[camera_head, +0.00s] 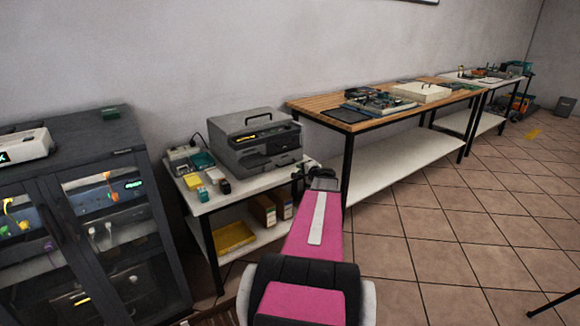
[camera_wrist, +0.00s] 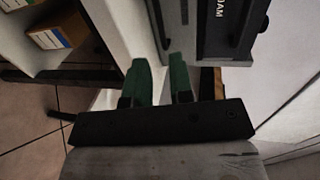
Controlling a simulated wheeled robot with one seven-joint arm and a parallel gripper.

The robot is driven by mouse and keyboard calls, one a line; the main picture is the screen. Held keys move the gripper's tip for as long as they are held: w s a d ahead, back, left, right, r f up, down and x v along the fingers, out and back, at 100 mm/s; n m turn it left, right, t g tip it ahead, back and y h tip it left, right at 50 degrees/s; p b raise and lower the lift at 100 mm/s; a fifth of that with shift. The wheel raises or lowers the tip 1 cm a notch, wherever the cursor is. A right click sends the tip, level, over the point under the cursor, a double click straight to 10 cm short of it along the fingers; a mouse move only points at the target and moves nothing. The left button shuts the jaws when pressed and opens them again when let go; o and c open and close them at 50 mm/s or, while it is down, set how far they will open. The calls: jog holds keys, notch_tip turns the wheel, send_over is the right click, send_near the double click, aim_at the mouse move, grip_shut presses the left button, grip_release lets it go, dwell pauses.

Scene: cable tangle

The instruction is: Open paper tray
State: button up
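A grey box-shaped printer (camera_head: 258,140) stands on a small white table at the wall. Its lower front panel (camera_head: 270,162), which looks like the paper tray, sits in line with the body, though I cannot tell a small gap. My gripper (camera_head: 299,172) is just right of the printer's lower front corner in the head view. In the wrist view its two green fingers (camera_wrist: 159,62) are apart with nothing seen between them. The dark printer edge (camera_wrist: 222,38) is close beyond and right of the fingertips; contact cannot be told.
The small white table (camera_head: 225,201) also holds yellow and teal items left of the printer. Brown boxes (camera_head: 264,210) and a yellow tray stand on its lower shelf. A glass-door cabinet (camera_head: 62,180) is left, a wooden workbench (camera_head: 345,113) right.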

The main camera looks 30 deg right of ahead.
aim_at(290, 171)
jog(key=x, duration=0.9)
jog(key=shift+f, duration=0.1)
jog(key=shift+a, duration=0.1)
grip_shut()
